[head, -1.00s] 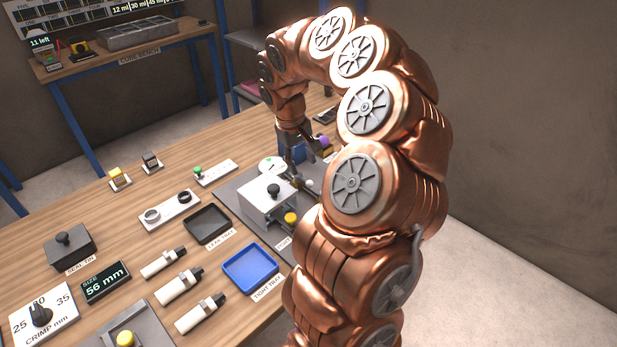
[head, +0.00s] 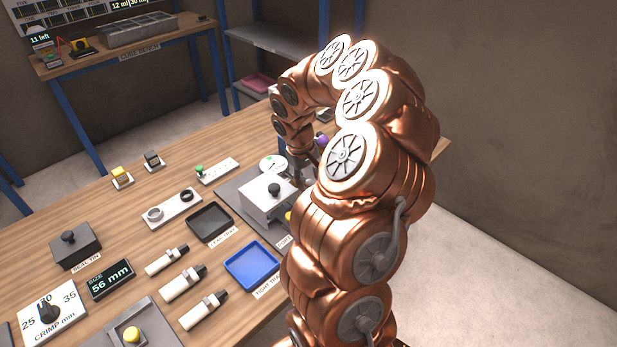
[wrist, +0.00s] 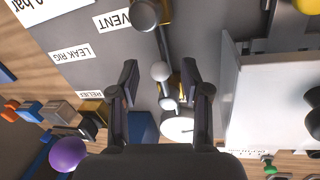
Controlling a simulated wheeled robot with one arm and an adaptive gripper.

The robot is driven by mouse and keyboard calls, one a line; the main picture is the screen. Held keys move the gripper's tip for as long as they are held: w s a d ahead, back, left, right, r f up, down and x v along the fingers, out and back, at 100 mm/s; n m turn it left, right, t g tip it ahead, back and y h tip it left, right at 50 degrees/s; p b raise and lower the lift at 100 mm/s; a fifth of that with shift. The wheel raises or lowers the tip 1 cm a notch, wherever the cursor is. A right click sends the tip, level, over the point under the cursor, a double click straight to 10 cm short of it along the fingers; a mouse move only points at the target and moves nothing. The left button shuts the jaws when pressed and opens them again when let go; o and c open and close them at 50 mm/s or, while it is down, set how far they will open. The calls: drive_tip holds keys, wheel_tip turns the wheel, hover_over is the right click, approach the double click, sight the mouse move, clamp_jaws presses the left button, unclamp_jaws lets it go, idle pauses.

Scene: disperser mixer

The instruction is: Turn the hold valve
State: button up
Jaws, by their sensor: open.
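In the wrist view my gripper (wrist: 161,76) is open, its two dark fingers spread to either side of small grey ball-ended valve handles. One grey ball (wrist: 160,70) sits between the fingertips, and a smaller ball (wrist: 168,103) lies deeper between the fingers. Brass-coloured valve parts (wrist: 165,14) show beside a larger round grey knob (wrist: 146,14), near the VENT label (wrist: 113,20). No label reading hold is visible, so I cannot tell which handle is the hold valve. I cannot see contact with either finger. In the head view my arm hides most of the gripper and the valves.
A purple ball (wrist: 68,154) is at lower left. A black tray (head: 210,222) and blue tray (head: 252,265) lie nearer on the bench.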

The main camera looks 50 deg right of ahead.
clamp_jaws()
